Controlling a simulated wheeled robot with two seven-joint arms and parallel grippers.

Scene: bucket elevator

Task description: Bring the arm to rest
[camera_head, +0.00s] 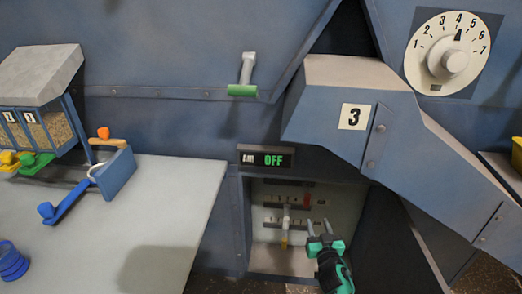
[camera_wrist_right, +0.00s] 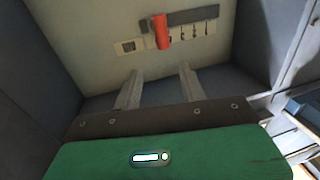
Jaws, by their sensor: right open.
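My right gripper (camera_head: 318,230) is open and empty in the lower middle of the head view, in front of the recessed control box. In the right wrist view its two grey fingers (camera_wrist_right: 158,82) stand apart with nothing between them. Beyond them is a panel with a red lever (camera_wrist_right: 160,32) in a slot. In the head view this red lever (camera_head: 306,200) is above and left of the gripper. A white lever with a yellowish lower end (camera_head: 285,225) is left of the gripper. My left gripper is not in view.
A chute marked 3 (camera_head: 355,116) slopes down at the right. A dial (camera_head: 450,55) is at upper right, a green-ended handle (camera_head: 243,88) at upper middle. A grey table (camera_head: 160,220) with bins and a blue scoop-like part fills the left.

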